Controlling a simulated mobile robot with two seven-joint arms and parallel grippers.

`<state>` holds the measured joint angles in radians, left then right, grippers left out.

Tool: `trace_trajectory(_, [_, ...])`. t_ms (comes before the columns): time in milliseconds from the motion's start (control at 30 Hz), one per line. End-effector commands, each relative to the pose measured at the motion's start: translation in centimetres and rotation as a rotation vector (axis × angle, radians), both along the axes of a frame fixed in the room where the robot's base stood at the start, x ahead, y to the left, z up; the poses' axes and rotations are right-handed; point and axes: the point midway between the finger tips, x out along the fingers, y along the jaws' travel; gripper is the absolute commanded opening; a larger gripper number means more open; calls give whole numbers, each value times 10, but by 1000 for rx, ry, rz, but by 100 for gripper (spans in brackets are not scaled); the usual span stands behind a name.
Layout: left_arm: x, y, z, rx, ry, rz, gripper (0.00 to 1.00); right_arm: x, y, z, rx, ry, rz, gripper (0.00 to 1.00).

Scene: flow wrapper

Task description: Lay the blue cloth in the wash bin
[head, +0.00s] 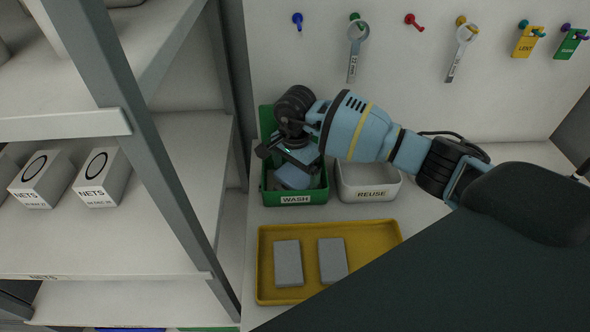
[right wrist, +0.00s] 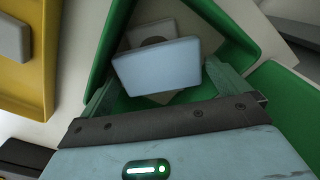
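The green wash bin (head: 296,199), labelled WASH, stands on the bench in the head view. My right gripper (head: 291,157) points down into it from above. The blue cloth (head: 294,176), pale blue and block-shaped, is inside the bin below the gripper. In the right wrist view the cloth (right wrist: 157,66) lies tilted over a grey piece (right wrist: 153,27) in the bin. My right gripper's fingers (right wrist: 165,82) are wide apart there, with a gap beside the cloth, so it looks open. My left gripper is not in view.
A white bin (head: 368,192) labelled REUSE stands close to the right of the wash bin. A yellow tray (head: 309,238) with two grey blocks lies in front. A shelf rack (head: 180,190) with NETS boxes stands at the left. Tools and tags hang on the back wall.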

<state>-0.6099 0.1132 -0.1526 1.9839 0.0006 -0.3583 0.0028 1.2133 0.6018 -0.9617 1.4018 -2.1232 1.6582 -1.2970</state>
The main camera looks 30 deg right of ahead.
Motion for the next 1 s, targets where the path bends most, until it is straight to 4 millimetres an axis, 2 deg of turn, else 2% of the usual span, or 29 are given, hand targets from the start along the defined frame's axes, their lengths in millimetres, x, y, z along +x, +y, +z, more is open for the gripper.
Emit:
trace_trajectory(167, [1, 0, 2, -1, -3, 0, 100, 0, 0, 2, 0, -1, 0, 100])
trace_trajectory(267, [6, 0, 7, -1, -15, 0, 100, 1, 0, 11, 0, -4, -1, 100])
trace_trajectory(467, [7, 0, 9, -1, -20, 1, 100, 1, 0, 43, 0, -5, -1, 100])
trace_trajectory(800, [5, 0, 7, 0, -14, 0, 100, 1, 0, 108, -1, -3, 0, 100])
trace_trajectory(1000, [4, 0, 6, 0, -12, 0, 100, 0, 0, 128, 0, 1, -1, 100])
